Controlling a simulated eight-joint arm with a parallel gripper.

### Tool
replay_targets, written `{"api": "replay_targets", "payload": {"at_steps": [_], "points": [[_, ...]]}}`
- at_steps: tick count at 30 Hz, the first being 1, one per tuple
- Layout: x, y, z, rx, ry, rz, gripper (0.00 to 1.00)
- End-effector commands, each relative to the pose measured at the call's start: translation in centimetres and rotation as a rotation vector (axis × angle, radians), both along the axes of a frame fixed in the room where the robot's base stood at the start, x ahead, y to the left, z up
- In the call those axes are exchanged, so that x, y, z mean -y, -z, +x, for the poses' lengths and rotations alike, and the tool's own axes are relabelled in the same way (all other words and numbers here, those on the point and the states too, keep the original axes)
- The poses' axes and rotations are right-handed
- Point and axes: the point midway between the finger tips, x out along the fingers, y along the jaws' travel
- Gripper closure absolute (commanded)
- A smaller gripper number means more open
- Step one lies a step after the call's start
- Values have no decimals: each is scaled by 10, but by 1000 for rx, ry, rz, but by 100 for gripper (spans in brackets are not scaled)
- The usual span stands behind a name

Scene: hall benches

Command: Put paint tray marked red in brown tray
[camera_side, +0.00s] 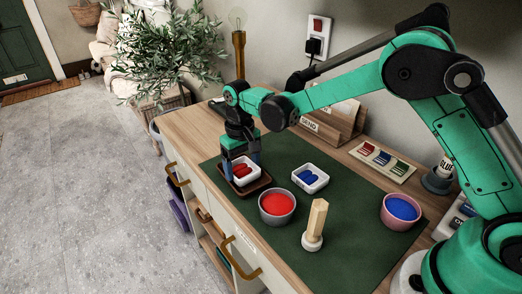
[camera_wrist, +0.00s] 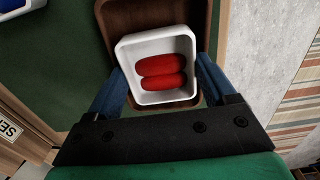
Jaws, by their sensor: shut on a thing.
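The white paint tray with red ovals (camera_side: 243,179) is over or inside the brown tray (camera_side: 262,184) at the bench's front left. In the wrist view the paint tray (camera_wrist: 125,52) lies within the brown tray's (camera_wrist: 118,16) outline at the sides and top. Whether it touches the brown tray's floor I cannot tell. My gripper (camera_side: 240,170) points down, its blue fingers shut on two opposite sides of the paint tray; they show in the wrist view too (camera_wrist: 160,85). A second white paint tray with blue ovals (camera_side: 323,181) stands to the right on the green mat.
A bowl of red paint (camera_side: 277,219) stands close to the right of the brown tray. A wooden-handled tool (camera_side: 316,222) and a pink bowl of blue paint (camera_side: 402,222) stand farther right. A wooden rack (camera_side: 340,122) and a colour card (camera_side: 382,161) are behind. The bench edge is close.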

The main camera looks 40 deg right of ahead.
Motion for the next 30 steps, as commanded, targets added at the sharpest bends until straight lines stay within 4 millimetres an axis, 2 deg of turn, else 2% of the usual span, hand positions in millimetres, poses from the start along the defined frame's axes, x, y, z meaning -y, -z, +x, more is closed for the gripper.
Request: {"api": "replay_targets", "payload": {"at_steps": [1,2,3,5,10,14,24,30], "points": [[0,16,0,23,0,4,84],[0,16,0,23,0,4,84],[0,16,0,23,0,4,14],[0,16,0,23,0,3,0],[0,13,0,23,0,3,0],[0,-3,0,23,0,3,0],[0,-82,-1,19,0,3,0],[0,-110,-1,18,0,3,0]]}}
